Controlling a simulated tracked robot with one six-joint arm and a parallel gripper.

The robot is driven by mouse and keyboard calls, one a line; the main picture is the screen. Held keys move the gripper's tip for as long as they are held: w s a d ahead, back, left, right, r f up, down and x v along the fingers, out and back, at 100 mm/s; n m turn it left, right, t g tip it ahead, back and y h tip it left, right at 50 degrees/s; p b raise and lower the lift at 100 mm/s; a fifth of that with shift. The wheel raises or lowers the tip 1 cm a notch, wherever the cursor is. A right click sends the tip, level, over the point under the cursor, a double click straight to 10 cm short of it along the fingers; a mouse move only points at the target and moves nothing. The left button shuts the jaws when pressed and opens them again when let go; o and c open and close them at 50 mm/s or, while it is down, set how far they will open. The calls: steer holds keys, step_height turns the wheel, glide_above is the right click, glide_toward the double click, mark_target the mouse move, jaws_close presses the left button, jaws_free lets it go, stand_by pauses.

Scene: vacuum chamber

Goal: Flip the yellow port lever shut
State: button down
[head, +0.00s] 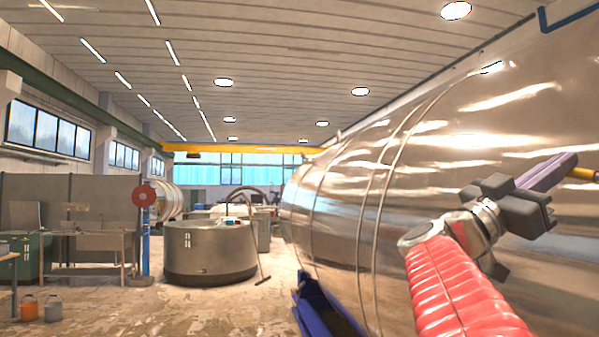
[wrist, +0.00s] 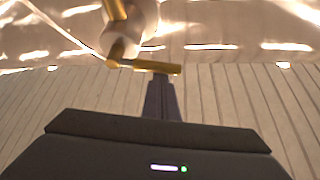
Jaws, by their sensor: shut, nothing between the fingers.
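The yellow port lever (wrist: 150,67) shows in the wrist view at the upper middle. Its bar lies roughly level and joins a bent elbow on the left, beside a pale round port fitting (wrist: 143,22) on the shiny tank wall. My gripper (wrist: 160,80) is shut and empty, its fingers pointing up at the bar. The fingertips meet the bar's lower edge in the picture; I cannot tell if they touch. In the head view, my gripper (head: 572,159) is at the right, and a small part of the yellow lever (head: 584,174) shows past its tips at the frame edge.
The large shiny steel tank (head: 470,130) fills the right side, close behind my arm. A blue support (head: 318,307) stands under it. A round metal drum (head: 208,252) and workbenches (head: 90,245) are farther off to the left, with open floor between.

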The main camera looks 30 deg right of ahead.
steer(key=shift+f, duration=0.1)
steer(key=n+t, duration=0.1)
steer(key=f+n+t+h, duration=0.1)
steer(key=n, duration=0.1)
steer(key=n+t, duration=0.1)
steer(key=n, duration=0.1)
steer(key=shift+w+d+f+h, duration=0.1)
steer(key=shift+w+f+h, duration=0.1)
steer(key=shift+f+h, duration=0.15)
step_height(320, 180, up, 10)
stand_by(0.7)
steer(key=shift+w, duration=0.1)
stand_by(0.3)
